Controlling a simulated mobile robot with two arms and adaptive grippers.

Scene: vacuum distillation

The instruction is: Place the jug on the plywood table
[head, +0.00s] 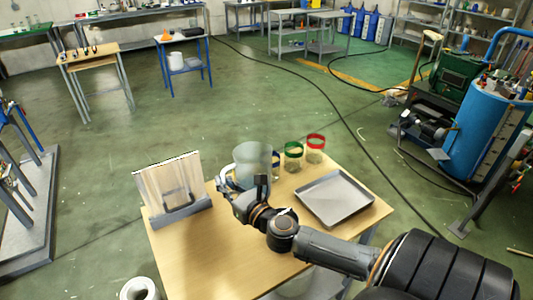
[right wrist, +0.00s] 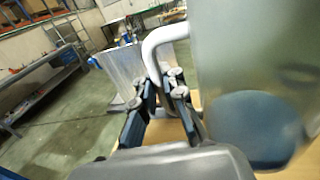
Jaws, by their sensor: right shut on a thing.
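The translucent grey jug (head: 251,158) is upright at the far side of the plywood table (head: 215,250). My right gripper (head: 238,186) reaches it from the front and is shut on its handle. In the right wrist view the jug body (right wrist: 245,60) fills the right side, and its pale handle (right wrist: 152,48) runs down between the two fingers (right wrist: 160,90). I cannot tell whether the jug's base touches the tabletop; the gripper hides part of it. My left gripper is not in view.
On the table, jars with a blue rim (head: 276,165), green rim (head: 294,157) and red rim (head: 315,150) stand just right of the jug. A metal tray (head: 336,199) lies at the right. A rack with pale panels (head: 170,188) stands at the left. The front left tabletop is clear.

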